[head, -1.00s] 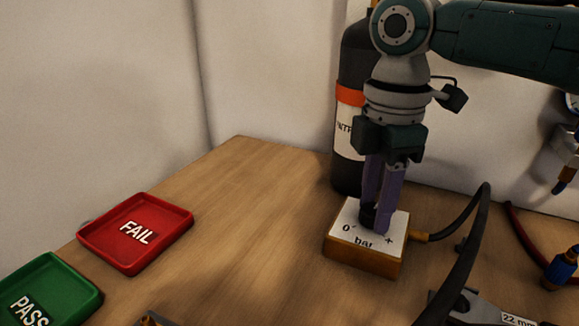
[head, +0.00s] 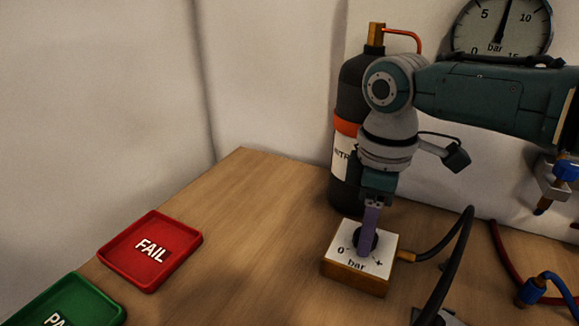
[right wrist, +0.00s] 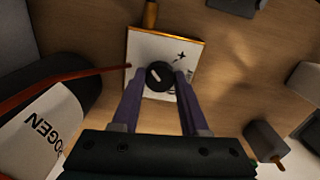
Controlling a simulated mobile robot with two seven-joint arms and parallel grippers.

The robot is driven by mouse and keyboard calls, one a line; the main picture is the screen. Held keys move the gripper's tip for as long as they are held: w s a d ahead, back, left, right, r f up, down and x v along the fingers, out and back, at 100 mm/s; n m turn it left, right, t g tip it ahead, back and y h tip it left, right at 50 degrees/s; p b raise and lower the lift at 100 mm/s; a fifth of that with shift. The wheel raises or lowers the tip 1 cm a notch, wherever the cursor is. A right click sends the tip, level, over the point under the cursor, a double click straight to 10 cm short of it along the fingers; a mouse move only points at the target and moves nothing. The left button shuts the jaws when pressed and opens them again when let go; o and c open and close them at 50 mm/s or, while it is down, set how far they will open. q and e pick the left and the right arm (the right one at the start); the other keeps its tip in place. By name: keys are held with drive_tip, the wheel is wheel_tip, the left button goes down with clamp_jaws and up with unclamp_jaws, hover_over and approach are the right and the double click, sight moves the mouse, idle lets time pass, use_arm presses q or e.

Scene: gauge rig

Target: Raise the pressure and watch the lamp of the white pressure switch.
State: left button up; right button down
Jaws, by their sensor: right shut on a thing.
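The pressure regulator (head: 352,279) is a wooden box with a white top marked 0, bar and +. Its black knob (right wrist: 158,75) carries a white mark; in the head view it is partly hidden by a finger. My right gripper (head: 367,240) points down with its purple fingers shut on the knob; in the right wrist view the fingers (right wrist: 160,80) flank it. The gauge (head: 500,28) at the upper right is cut off at the top; its needle stands nearly upright between 5 and 10. I cannot make out the white pressure switch or its lamp. My left gripper is out of view.
A black nitrogen cylinder (head: 362,92) stands behind the regulator. A black hose (head: 448,262) loops up from the box's right side. A red FAIL tray (head: 150,252) and green PASS tray (head: 70,306) lie left. Bare wood lies between trays and regulator.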

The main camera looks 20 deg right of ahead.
drive_tip(key=shift+m+p, duration=0.4)
drive_tip(key=shift+m, duration=0.3)
drive_tip(key=shift+c, duration=2.1)
unclamp_jaws()
drive_tip(key=shift+r, duration=0.2)
wheel_tip(320, 180, up, 10)
drive_tip(key=p, duration=0.2)
drive_tip(key=shift+f, duration=0.2)
